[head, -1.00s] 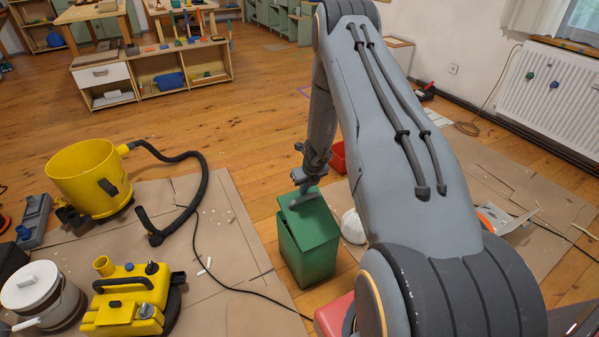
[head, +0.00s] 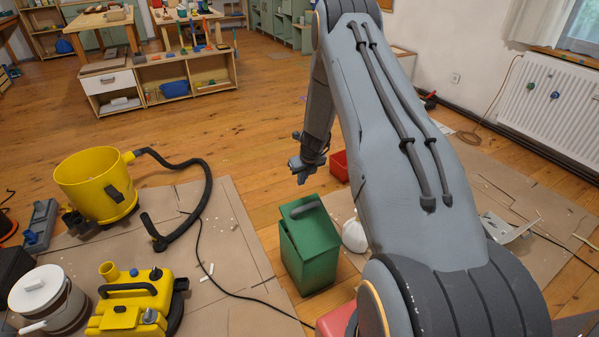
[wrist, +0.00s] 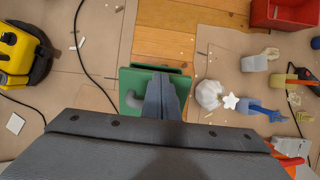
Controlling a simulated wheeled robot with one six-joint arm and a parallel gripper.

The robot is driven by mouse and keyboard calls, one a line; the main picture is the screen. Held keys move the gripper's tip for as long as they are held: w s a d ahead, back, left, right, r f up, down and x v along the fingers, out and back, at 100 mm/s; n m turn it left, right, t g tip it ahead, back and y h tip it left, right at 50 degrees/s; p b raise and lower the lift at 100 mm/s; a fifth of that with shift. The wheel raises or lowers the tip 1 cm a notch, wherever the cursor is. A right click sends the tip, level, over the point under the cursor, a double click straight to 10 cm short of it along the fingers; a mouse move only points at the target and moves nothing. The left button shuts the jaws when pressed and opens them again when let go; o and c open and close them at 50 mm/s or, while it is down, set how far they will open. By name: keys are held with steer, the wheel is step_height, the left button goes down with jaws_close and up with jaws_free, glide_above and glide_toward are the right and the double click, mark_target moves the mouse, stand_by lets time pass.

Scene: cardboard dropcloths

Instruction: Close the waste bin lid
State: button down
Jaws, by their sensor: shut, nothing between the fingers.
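The green waste bin (head: 312,262) stands upright on the floor in the middle of the head view. Its green lid (head: 318,223) lies over the top, with a grey curved handle-like part on it. In the wrist view the lid (wrist: 133,82) shows below me, with a dark gap near its far edge. I cannot tell if it is fully seated. My gripper (head: 299,177) is shut and empty, above the bin and apart from the lid. In the wrist view the gripper fingers (wrist: 161,92) hide part of the lid.
A white bag-like object (head: 354,236) stands right of the bin and a red crate (head: 339,165) behind it. A yellow vacuum drum (head: 97,186) with a black hose and a yellow machine (head: 130,302) are at left. Bare wooden floor lies behind the bin.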

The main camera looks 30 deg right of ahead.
steer(key=s+r+g+p, duration=0.1)
steer(key=s+r, duration=0.2)
steer(key=s, duration=0.4)
steer(key=s+r, duration=0.3)
steer(key=s, duration=0.3)
steer(key=w+b+x, duration=0.1)
steer(key=x, duration=1.2)
steer(key=shift+w+r+b, duration=0.25)
steer(key=shift+r+b, duration=0.05)
